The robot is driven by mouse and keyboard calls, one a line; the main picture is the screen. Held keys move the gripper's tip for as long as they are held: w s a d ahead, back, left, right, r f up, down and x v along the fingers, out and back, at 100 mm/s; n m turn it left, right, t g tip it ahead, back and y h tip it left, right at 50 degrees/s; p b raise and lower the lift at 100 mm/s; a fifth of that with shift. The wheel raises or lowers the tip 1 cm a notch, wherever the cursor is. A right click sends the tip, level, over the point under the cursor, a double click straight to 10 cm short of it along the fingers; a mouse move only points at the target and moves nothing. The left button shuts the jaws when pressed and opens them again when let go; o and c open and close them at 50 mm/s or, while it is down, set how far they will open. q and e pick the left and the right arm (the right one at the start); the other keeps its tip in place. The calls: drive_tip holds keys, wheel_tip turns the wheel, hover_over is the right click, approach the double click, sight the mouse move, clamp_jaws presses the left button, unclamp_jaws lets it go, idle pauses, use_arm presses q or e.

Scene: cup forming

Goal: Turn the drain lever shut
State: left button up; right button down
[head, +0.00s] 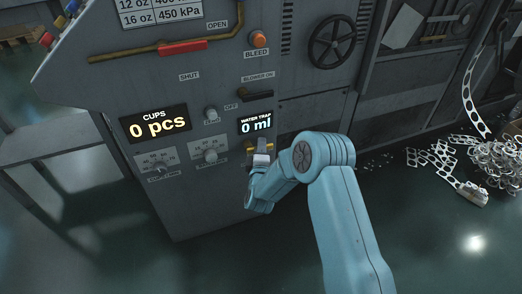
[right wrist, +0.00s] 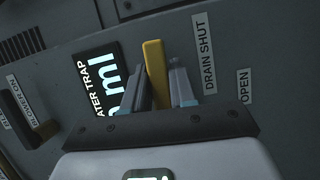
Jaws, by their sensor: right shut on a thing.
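The yellow drain lever (right wrist: 155,72) stands between the two fingers of my right gripper (right wrist: 160,88) in the right wrist view. The fingers are shut on it, one on each side. Its far end shows beyond the fingertips. The DRAIN SHUT label (right wrist: 208,53) and the OPEN label (right wrist: 243,87) are to the right of the lever there. In the head view my right gripper (head: 262,150) is at the panel below the water trap display, and only bits of yellow show around it. My left gripper is not in view.
The water trap display (head: 256,127) reads 0 ml. The cups display (head: 156,124) reads 0 pcs. Knobs (head: 211,155) sit left of my gripper, and a black blower lever (head: 257,93) is above. A handwheel (head: 332,41) is at upper right. Scrap strips (head: 490,160) lie on the floor at right.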

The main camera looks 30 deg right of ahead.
drive_tip(key=shift+r+n, duration=0.15)
drive_tip(key=shift+n, duration=0.25)
drive_tip(key=c, duration=1)
unclamp_jaws()
drive_tip(key=p+v, duration=0.4)
drive_tip(key=v, duration=1.2)
drive_tip(key=shift+f, duration=0.2)
drive_tip(key=shift+a, duration=0.1)
